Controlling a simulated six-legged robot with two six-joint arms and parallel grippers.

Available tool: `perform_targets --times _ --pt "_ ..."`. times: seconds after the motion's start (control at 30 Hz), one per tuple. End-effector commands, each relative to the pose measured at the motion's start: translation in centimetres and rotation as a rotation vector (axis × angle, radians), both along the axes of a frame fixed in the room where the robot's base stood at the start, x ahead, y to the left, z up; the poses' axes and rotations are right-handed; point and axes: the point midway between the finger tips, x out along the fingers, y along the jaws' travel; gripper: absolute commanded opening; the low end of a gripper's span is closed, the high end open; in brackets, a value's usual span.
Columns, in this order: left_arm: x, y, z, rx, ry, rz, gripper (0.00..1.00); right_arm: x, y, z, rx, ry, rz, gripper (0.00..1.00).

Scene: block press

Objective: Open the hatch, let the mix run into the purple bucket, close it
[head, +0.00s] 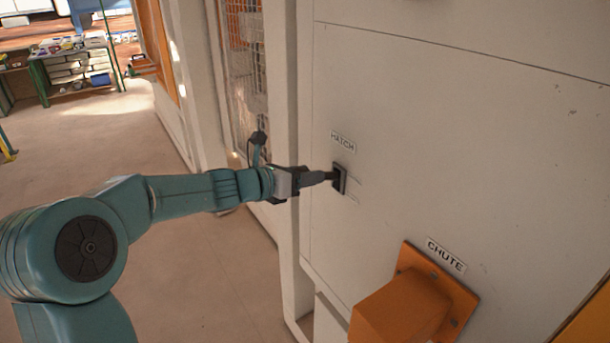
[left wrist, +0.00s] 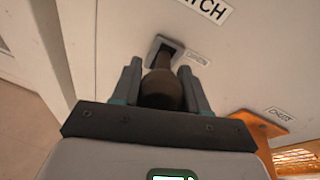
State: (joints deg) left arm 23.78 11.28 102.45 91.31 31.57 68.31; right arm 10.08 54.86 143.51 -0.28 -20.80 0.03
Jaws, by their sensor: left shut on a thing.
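The hatch control is a dark lever or knob (left wrist: 162,88) on a small dark plate (head: 340,178) under a HATCH label (head: 343,142) on the white machine panel. My left gripper (head: 325,177) reaches it from the left and is shut on the knob. In the left wrist view the two fingers (left wrist: 162,85) stand on either side of it. An orange chute (head: 402,310) sticks out of the panel lower right, under a CHUTE label (head: 446,254). The purple bucket is not in view. My right gripper is not in view.
The white panel (head: 470,130) fills the right side. A wire-mesh guard (head: 245,75) stands beyond a white post (head: 282,130). A green-framed workbench (head: 75,68) stands far left. The floor (head: 90,150) between is open.

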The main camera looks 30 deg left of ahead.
Motion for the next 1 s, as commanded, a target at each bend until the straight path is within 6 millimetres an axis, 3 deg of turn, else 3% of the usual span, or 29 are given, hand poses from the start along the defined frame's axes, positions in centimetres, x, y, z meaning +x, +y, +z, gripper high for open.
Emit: perform_targets --times 0.03,0.1,0.47,0.57,1.0 --pt "0.0 0.0 0.3 0.000 -0.005 0.001 0.53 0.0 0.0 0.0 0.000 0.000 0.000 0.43" --pt "0.0 0.0 0.2 0.000 -0.004 0.001 0.69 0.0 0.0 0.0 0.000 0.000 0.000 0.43" --pt "-0.5 0.3 0.2 0.000 -0.002 0.002 0.69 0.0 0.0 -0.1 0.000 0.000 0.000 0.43" --pt "-2.0 0.7 0.5 0.002 -0.003 0.004 0.69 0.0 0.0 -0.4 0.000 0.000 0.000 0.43" --pt "-12.2 3.7 3.3 0.003 -0.002 0.007 0.69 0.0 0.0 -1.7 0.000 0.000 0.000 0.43"
